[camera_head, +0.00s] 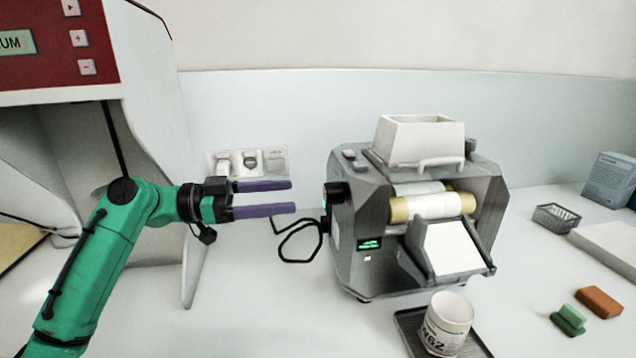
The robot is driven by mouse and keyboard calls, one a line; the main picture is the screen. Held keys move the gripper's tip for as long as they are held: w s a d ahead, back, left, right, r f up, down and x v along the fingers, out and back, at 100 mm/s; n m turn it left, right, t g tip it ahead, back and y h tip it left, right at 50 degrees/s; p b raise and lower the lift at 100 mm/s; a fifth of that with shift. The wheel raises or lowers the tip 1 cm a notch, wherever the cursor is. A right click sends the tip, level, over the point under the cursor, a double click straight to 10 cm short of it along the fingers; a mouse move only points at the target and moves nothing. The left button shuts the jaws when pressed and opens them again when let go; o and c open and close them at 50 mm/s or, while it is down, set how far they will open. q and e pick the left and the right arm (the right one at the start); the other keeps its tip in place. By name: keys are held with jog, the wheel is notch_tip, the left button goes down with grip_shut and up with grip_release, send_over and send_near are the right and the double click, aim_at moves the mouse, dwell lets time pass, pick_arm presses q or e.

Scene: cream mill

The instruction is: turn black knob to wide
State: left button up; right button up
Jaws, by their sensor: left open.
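The grey cream mill (350,240) stands on the white bench near the middle of the view, with a white hopper (420,142) on top and pale rollers (433,206) in front. The black knob (335,194) sits on its left side, with a small green glow beside it. The knob's setting is too small to read. My left gripper (293,196) is open and empty, its two purple fingers pointing right towards the knob. A gap remains between the fingertips and the knob. My right gripper is not in view.
A white jar (447,322) stands on a dark tray (408,322) before the mill. A black cable (283,248) loops behind my fingers. A red and white machine (150,90) stands at left. Green (568,320) and orange (599,302) blocks and a wire basket (556,218) lie right.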

aim_at(324, 193)
pick_arm(q)
jog(key=d+p, duration=0.1)
jog(key=d, duration=0.3)
jog(key=d+p, duration=0.1)
jog(key=d, duration=0.2)
jog(key=shift+w+r+p, duration=0.25)
jog(key=shift+r+p, duration=0.05)
jog(key=shift+p, duration=0.05)
jog(key=shift+w+d+f, duration=0.1)
jog(key=shift+f, duration=0.05)
jog(key=shift+c, duration=0.4)
grip_shut()
